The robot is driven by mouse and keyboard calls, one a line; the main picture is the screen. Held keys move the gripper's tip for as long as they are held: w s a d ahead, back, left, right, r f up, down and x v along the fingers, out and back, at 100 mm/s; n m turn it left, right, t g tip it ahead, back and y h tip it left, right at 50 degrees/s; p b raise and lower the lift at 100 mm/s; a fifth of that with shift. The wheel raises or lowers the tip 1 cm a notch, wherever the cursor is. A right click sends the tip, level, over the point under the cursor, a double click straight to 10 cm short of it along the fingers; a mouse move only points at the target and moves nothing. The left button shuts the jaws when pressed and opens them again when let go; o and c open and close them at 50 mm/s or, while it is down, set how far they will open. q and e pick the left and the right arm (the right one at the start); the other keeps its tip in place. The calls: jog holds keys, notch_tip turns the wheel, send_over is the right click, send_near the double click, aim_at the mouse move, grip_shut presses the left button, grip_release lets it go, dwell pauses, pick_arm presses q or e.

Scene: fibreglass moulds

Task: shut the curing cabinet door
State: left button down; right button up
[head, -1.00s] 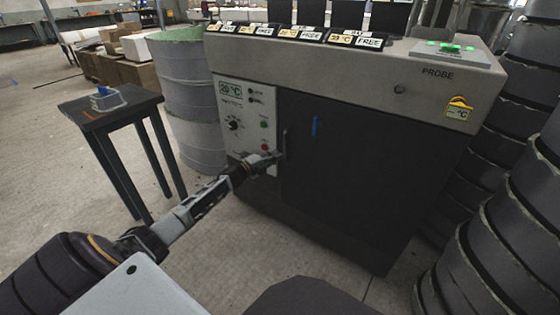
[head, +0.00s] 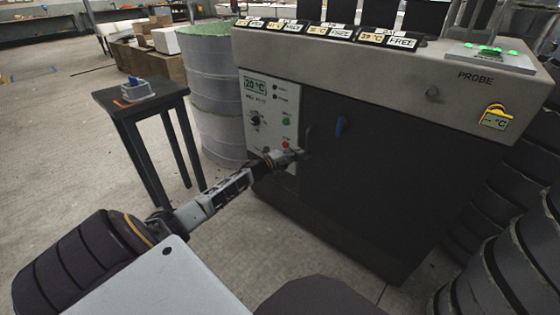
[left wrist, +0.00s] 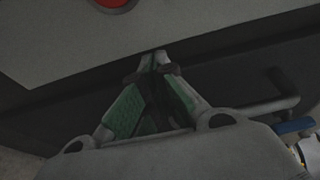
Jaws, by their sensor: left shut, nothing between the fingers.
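The curing cabinet (head: 390,85) stands in front of me with a light top and a control panel at its left. Its door (head: 385,180) is the dark front panel and looks about flush; a small gap cannot be ruled out. My left gripper (head: 299,154) is beside the handle, at the panel's lower right. In the left wrist view its fingertips (left wrist: 157,58) are together and empty, close to the dark front; contact cannot be told. My right gripper is out of view.
A blue piece (head: 341,124) sticks out on the door. A dark stool (head: 135,108) with a small blue-topped item and a grey drum (head: 210,95) stand left. Stacked dark round moulds (head: 505,265) crowd the right.

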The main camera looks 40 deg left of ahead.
pick_arm(q)
jog(key=shift+a+r, duration=0.2)
jog(key=shift+r, duration=0.1)
jog(key=v, duration=1.1)
jog(key=shift+s+f, duration=0.25)
jog(key=shift+s, duration=0.2)
jog(key=shift+d, duration=0.1)
dwell(0.7)
